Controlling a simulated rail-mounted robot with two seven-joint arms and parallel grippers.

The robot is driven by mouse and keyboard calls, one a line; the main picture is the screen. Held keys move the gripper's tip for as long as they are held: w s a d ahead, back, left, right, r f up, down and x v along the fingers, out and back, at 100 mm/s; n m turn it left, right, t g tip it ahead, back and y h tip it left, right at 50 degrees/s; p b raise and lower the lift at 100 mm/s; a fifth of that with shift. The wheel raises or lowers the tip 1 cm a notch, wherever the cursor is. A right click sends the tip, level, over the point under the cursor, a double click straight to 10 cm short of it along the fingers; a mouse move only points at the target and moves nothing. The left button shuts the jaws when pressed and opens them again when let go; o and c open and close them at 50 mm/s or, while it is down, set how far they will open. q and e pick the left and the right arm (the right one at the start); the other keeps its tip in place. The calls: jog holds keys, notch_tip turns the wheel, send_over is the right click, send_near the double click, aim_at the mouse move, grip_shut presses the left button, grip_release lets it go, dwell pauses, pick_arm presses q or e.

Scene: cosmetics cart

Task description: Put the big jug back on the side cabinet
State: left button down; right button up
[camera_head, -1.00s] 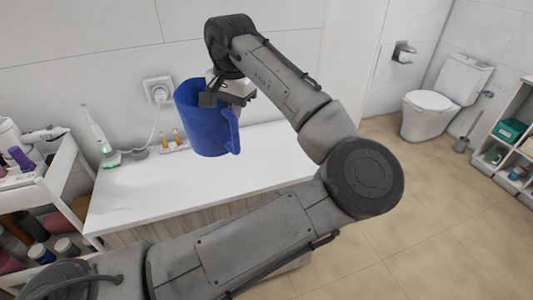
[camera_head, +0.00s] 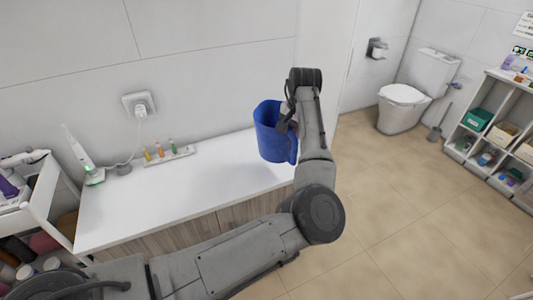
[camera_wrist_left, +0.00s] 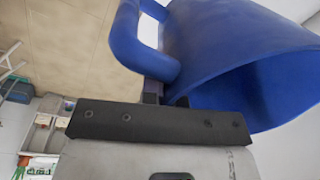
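The big blue jug (camera_head: 268,132) is upright over the right end of the white side cabinet (camera_head: 190,192). I cannot tell whether its base touches the top. My left gripper (camera_head: 286,120) is at the jug's upper right side and appears shut on it. In the left wrist view the jug (camera_wrist_left: 225,50) fills the upper right, with its handle at the left and its open mouth to the right. The left gripper (camera_wrist_left: 160,97) meets it near the handle's root and rim; the fingertips are mostly hidden. My right gripper is not in view.
A small tray with little bottles (camera_head: 168,156) and an electric toothbrush (camera_head: 80,152) stand at the cabinet's back left. A white cart (camera_head: 45,195) adjoins on the left. The middle of the cabinet top is clear. A toilet (camera_head: 412,92) and shelf (camera_head: 490,130) stand farther right.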

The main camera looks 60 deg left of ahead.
aim_at(270, 149)
pick_arm(q)
jog(key=s+a+f, duration=0.1)
jog(key=a, duration=0.1)
jog(key=s+a+f, duration=0.3)
jog(key=a, duration=0.1)
jog(key=shift+s+f, duration=0.25)
jog(key=shift+s, duration=0.1)
jog(key=shift+f+b, duration=0.5)
jog(key=shift+f, duration=1.5)
jog(key=c, duration=1.8)
grip_release()
jog(key=shift+f, duration=0.1)
jog(key=o, duration=0.4)
jog(key=r, duration=0.4)
jog(key=r+p, duration=0.1)
jog(key=r, duration=0.3)
jog(key=d+r, duration=0.1)
jog(key=r, duration=0.3)
jog(key=shift+w+r, duration=0.1)
jog(key=shift+w, duration=0.1)
